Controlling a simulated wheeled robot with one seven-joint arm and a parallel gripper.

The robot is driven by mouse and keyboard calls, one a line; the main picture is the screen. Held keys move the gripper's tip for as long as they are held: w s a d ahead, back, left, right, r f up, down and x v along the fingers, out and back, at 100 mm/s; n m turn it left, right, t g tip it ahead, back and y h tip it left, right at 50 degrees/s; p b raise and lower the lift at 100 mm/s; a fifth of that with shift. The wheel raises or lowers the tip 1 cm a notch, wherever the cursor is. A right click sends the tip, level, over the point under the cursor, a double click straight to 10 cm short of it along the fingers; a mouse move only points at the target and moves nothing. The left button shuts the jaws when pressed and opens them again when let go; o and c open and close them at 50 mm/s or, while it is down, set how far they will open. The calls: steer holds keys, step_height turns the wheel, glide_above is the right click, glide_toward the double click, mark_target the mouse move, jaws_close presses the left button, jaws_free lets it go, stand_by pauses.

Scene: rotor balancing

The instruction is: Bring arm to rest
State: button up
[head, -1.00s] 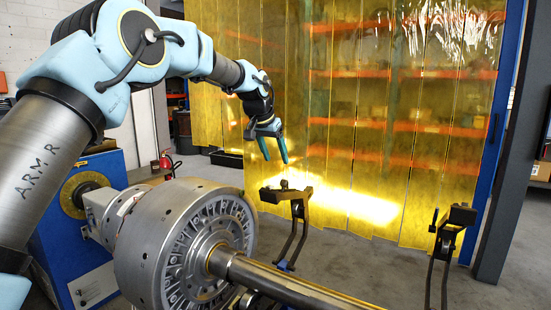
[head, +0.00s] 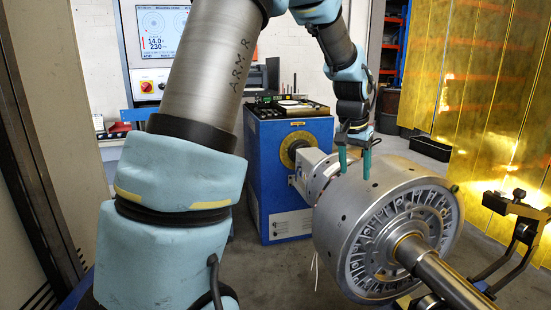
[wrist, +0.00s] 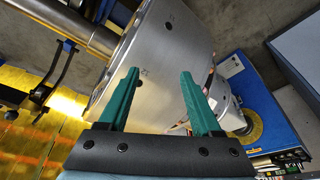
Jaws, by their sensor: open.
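My gripper (head: 355,163) shows in the head view above and behind the large silver rotor (head: 345,222), its two green fingers pointing down. In the wrist view my gripper (wrist: 160,85) has its fingers spread apart with nothing between them. The rotor's smooth side (wrist: 150,60) lies beyond the fingertips there. From these views I cannot tell whether the fingertips touch the rotor, but they look apart from it. My arm (head: 215,70) reaches across the left and top of the head view.
The rotor's shaft (head: 440,278) runs to the lower right. A blue drive cabinet (head: 275,190) stands behind it with a tray (head: 290,106) on top. A black support bracket (head: 520,225) is at right, near a yellow strip curtain (head: 490,110). A screen (head: 164,32) is at upper left.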

steer(key=s+a+f+n, duration=0.2)
steer(key=s+a, duration=0.3)
steer(key=a, duration=0.4)
steer(key=s+a+f+n+y, duration=0.1)
steer(key=s+a, duration=0.4)
steer(key=a, duration=0.5)
steer(key=s+a+f+n+g+y, duration=0.1)
steer(key=s+a+f+n, duration=0.3)
steer(key=a, duration=0.5)
steer(key=shift+s+a, duration=0.25)
steer(key=shift+s, duration=0.45)
steer(key=shift+f, duration=0.1)
